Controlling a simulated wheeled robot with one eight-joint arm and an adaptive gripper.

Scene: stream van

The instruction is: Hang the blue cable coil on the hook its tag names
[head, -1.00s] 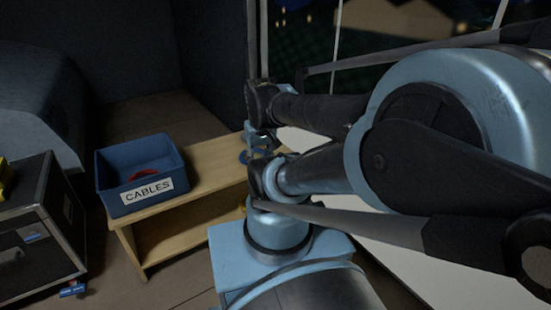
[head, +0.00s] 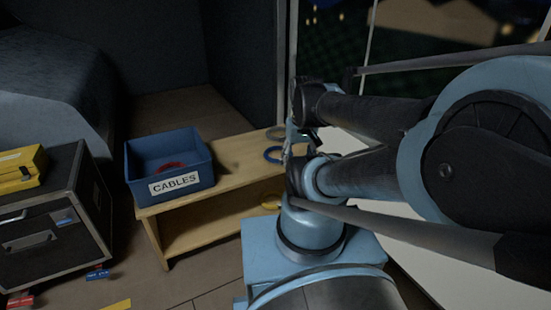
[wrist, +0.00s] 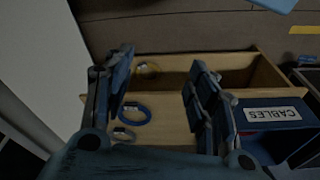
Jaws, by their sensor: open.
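The blue cable coil (head: 272,155) lies flat on top of the wooden bench (head: 232,165), just left of my arm. In the wrist view the blue coil (wrist: 136,114) shows between my fingers, nearer the left finger, with a small pale tag on its left side. The tag's writing is too small to read. My gripper (wrist: 160,72) is open and empty, above the bench and apart from the coil. In the head view my arm largely hides the gripper. No hook can be made out.
A grey coil (wrist: 123,135) lies close beside the blue one. A yellow coil (wrist: 148,69) is on the lower shelf. A blue bin marked CABLES (head: 197,181) holds a red coil (head: 170,166). A black case (head: 55,222) carries a yellow box (head: 22,168).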

